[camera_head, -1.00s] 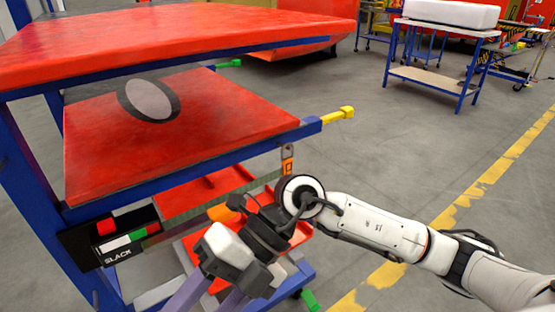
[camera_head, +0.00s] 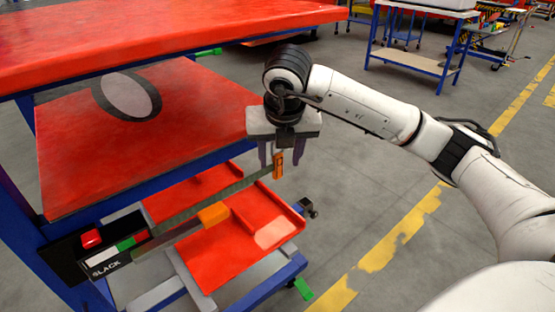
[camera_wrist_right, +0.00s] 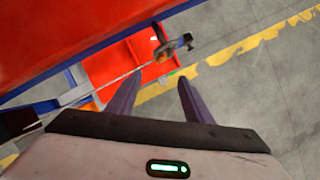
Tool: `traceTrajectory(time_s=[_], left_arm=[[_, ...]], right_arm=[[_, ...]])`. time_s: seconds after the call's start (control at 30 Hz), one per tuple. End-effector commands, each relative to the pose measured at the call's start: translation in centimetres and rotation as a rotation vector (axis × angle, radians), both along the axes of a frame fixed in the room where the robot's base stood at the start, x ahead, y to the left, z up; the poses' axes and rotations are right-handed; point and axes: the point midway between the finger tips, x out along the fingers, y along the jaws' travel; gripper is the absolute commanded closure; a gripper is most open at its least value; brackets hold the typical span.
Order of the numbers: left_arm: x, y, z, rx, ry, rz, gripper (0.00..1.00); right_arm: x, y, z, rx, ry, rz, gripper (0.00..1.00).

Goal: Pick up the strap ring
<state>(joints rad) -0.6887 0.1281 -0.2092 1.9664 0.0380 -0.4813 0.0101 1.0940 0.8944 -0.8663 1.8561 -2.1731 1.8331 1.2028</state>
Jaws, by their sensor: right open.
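The strap ring (camera_head: 278,166) is a small orange loop at the free end of a thin grey-green strap (camera_head: 200,205). The strap runs from the black box marked SLACK (camera_head: 100,255) out past the cart's right side. My right gripper (camera_head: 283,152) is open and points down at the ring, which shows at the fingertips in the head view. I cannot tell whether it lies between the fingers or touches them. The gripper also shows in the right wrist view (camera_wrist_right: 157,82), with empty space between its fingertips. My left gripper is out of view.
The blue-framed cart has a red top (camera_head: 150,45), a red middle shelf (camera_head: 75,165) with a dark oval ring mark, and lower red trays (camera_head: 235,260). An orange block (camera_head: 214,214) sits below the strap. Open grey floor with a yellow line lies to the right.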

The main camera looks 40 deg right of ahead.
Motion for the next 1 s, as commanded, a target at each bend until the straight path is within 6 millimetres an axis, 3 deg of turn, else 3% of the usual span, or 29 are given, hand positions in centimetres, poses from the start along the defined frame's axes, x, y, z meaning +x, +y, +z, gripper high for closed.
traceTrajectory(time_s=[0.17, 0.33, 0.5, 0.8, 1.0], left_arm=[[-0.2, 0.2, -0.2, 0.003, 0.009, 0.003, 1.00], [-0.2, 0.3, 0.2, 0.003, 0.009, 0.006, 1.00], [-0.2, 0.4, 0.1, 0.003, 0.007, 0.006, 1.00], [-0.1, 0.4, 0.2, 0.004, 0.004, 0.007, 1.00], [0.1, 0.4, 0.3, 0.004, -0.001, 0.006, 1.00]], right_arm=[[1.1, -0.6, 0.1, 0.001, -0.001, -0.001, 0.53], [3.4, -1.9, 0.0, 0.001, 0.000, -0.002, 0.53], [3.9, -2.2, -2.4, 0.000, 0.003, 0.001, 0.53], [4.1, -2.3, -2.8, 0.001, -0.001, 0.003, 0.53], [4.1, -2.3, -2.8, 0.001, -0.001, 0.003, 0.87]])
